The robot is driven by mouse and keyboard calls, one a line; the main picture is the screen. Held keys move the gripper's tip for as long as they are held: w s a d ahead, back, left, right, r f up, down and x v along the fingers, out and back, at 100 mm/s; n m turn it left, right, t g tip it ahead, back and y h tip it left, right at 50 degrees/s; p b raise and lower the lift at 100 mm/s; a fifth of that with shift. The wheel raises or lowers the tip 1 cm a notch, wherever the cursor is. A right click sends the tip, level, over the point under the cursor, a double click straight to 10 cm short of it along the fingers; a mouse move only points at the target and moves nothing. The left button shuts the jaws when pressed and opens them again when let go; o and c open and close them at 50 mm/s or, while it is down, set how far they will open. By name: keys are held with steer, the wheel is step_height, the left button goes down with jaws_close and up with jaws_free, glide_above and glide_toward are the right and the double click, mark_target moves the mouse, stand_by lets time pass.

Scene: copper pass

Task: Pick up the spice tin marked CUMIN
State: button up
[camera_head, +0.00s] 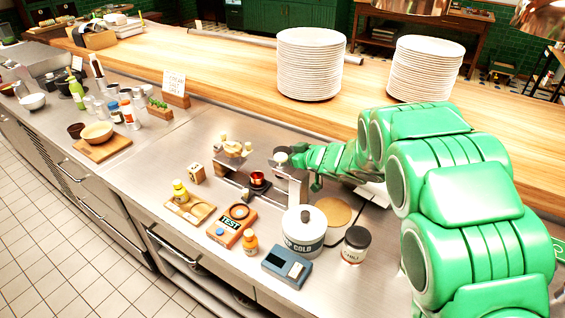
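No label reading CUMIN can be made out in the head view. A jar with a dark lid (355,245) stands upright at the front right, and its label seems to read CHILI. My green arm reaches in from the right. My gripper (298,160) is at the back of the steel counter, beside a small round item with a pale top (281,156). Whether it touches that item, and what the item is, I cannot tell. The fingers are small and partly hidden, so their opening is unclear.
A white pot marked COLD (304,232), a blue-grey device (287,267), an orange TEST box (232,225) and small yellow and orange bottles crowd the counter. Two plate stacks (311,65) (426,69) stand on the wooden pass behind. Bare steel lies left of the wooden tray (190,209).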

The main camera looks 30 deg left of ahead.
steer(key=shift+x, duration=1.85)
steer(key=shift+d, duration=0.1)
steer(key=c, duration=1.1)
